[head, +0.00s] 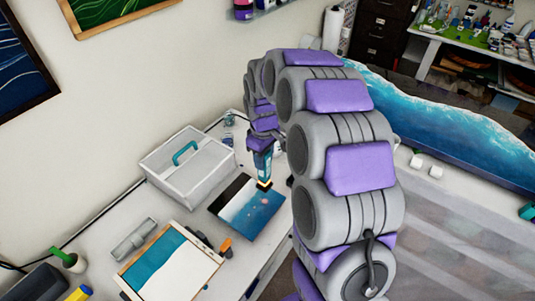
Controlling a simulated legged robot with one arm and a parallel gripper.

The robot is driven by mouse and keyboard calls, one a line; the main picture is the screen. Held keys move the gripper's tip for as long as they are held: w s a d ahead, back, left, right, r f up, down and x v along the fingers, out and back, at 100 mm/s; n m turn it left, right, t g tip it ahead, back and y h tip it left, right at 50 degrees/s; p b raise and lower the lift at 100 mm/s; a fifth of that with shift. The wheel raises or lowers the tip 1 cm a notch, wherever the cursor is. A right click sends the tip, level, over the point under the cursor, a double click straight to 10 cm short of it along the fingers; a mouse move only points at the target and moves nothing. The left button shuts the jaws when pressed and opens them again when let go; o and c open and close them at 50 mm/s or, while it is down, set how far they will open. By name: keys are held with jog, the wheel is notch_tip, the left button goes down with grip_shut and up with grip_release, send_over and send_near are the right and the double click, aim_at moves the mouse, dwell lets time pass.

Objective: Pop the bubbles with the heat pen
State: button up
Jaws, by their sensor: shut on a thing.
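My gripper (262,138) is shut on the heat pen (262,163), a dark and blue tool with a yellow end. The pen points downward. Its lower end appears over or at the upper right part of the resin panel (238,213); I cannot tell whether it touches. The panel is black, white and blue and lies flat on the white table. Small pale pinkish spots (262,201), perhaps bubbles, show on its blue part, just below the pen's end. My arm hides the area to the right of the panel.
A white caddy (168,178) with a teal handle stands behind the panel to the left. A framed blue and cream panel (192,275) lies in front, with a grey tool (133,240) and an orange-tipped object (226,245) nearby. A blue resin table (430,120) is at right.

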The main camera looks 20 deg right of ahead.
jog(key=shift+s+a, duration=4.5)
jog(key=shift+a, duration=1.3)
notch_tip(320, 180, up, 8)
jog(key=p, duration=0.3)
